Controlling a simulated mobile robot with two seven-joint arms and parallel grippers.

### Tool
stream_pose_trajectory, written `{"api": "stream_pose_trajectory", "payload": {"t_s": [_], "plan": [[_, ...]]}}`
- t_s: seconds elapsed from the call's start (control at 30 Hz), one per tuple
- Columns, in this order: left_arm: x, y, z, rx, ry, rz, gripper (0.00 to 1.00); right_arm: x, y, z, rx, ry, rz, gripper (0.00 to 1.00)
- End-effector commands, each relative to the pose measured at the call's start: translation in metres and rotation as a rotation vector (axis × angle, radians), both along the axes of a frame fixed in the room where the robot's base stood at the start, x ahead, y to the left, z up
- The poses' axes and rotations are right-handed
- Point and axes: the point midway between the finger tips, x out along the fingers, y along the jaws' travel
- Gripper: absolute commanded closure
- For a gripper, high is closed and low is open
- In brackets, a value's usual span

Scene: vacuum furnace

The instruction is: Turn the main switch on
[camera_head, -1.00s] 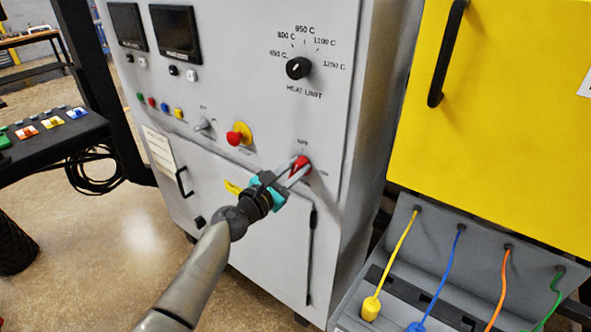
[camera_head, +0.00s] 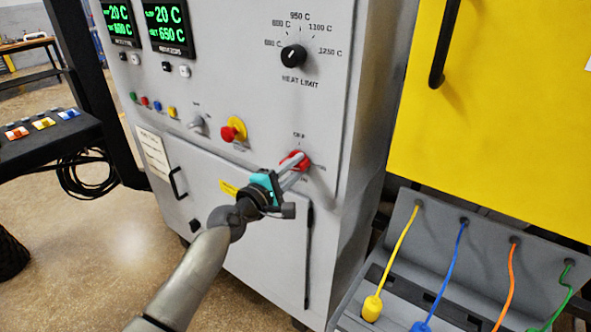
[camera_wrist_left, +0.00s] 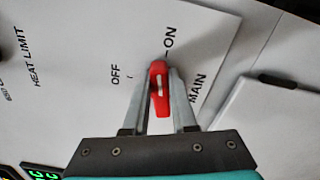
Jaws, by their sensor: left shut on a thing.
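The main switch is a red rotary knob (camera_head: 294,160) low on the right of the grey furnace panel (camera_head: 255,110). My left gripper (camera_head: 291,169) is shut on its handle. In the left wrist view the red knob (camera_wrist_left: 159,88) sits between the two fingers of the left gripper (camera_wrist_left: 160,92). There its white mark points toward the ON label (camera_wrist_left: 171,38), with OFF to the left and MAIN to the lower right. Both displays, the left one (camera_head: 120,20) and the right one (camera_head: 169,28), are lit with green readings. My right gripper is out of view.
A red and yellow emergency button (camera_head: 232,130) and a grey selector (camera_head: 198,124) sit left of the switch. The heat limit dial (camera_head: 294,56) is above. A yellow cabinet (camera_head: 500,110) and a socket box with coloured cables stand to the right.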

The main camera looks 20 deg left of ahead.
Motion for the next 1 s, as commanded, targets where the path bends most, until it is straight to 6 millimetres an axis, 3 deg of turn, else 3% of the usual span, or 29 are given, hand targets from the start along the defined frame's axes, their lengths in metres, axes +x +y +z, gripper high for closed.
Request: {"api": "stream_pose_trajectory", "payload": {"t_s": [0.4, 1.0], "plan": [[-0.0004, -0.0005, -0.0046, 0.235, -0.084, 0.000, 1.00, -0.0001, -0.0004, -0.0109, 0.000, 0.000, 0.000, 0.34], [-0.0003, -0.0003, -0.0050, 0.295, -0.105, 0.000, 1.00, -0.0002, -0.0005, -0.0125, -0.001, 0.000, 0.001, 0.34]]}}
